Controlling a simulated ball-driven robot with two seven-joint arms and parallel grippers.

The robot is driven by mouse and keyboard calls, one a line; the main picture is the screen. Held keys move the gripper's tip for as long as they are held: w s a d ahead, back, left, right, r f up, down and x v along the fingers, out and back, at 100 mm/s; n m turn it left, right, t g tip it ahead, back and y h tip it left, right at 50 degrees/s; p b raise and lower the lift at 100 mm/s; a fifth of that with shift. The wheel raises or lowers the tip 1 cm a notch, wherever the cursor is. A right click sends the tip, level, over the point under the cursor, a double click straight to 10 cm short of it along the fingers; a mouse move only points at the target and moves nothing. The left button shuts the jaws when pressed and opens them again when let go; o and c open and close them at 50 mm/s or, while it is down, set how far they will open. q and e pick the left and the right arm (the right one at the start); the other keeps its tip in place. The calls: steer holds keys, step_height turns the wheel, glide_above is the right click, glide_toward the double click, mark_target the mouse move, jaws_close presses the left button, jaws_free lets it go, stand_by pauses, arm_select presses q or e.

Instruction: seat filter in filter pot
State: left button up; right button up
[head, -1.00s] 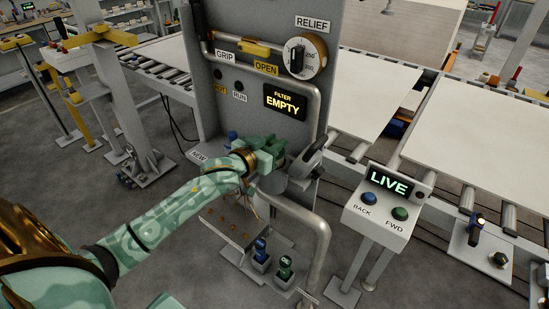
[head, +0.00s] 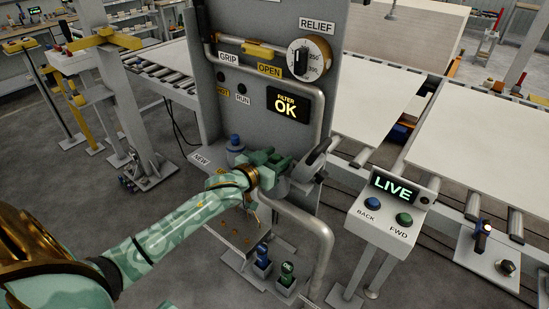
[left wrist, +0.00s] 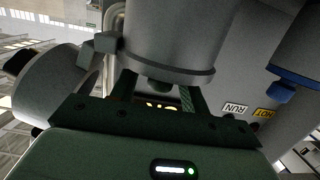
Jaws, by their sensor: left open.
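The filter display (head: 289,105) on the grey panel reads FILTER OK. The filter pot (left wrist: 172,35) is a grey cylinder with a rim, large in the left wrist view; my gripper mostly hides it in the head view. My left gripper (head: 284,168) is at the pot's mouth with its fingers open; they also show in the left wrist view (left wrist: 158,92). A small dark green knob shows at the rim between the fingers; the filter's body is not visible. The pot's grey lid (head: 314,160) stands swung open, right of the gripper. My right gripper is not in view.
A blue-topped part (head: 236,143) stands on the NEW shelf, left of the gripper. A bent grey pipe (head: 323,245) runs close by on the right. Blue and green bottle-like items (head: 285,275) stand low in front. The LIVE console (head: 383,215) is to the right.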

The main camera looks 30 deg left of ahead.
arm_select(q)
steer(key=shift+s+r, duration=0.15)
steer(key=s+r+p, duration=0.2)
steer(key=s, duration=1)
steer(key=s+a+f+g+y, duration=0.1)
steer(key=s+f+g, duration=0.25)
steer(key=f, duration=0.75)
steer(key=s+f+g, duration=0.2)
steer(key=s+f, duration=0.3)
steer(key=f, duration=0.6)
steer(key=s+a+f+g+y, duration=0.15)
steer(key=s+f, duration=0.25)
steer(key=f, duration=0.7)
steer(key=s+d+f+m+g, duration=0.1)
steer(key=s+d+f+g, duration=0.1)
steer(key=s+f, duration=0.3)
steer(key=s+d+f+m+g+h, duration=0.1)
steer(key=s+d+f+g, duration=0.2)
steer(key=s, duration=1)
steer(key=s+d+f+m+g, duration=0.1)
steer(key=s+d+f+g, duration=0.2)
steer(key=s+d+f, duration=0.2)
steer(key=s+f, duration=0.3)
steer(key=s, duration=0.1)
steer(key=shift+s+d, duration=0.3)
steer(key=shift+d, duration=0.1)
steer(key=shift+f, duration=0.1)
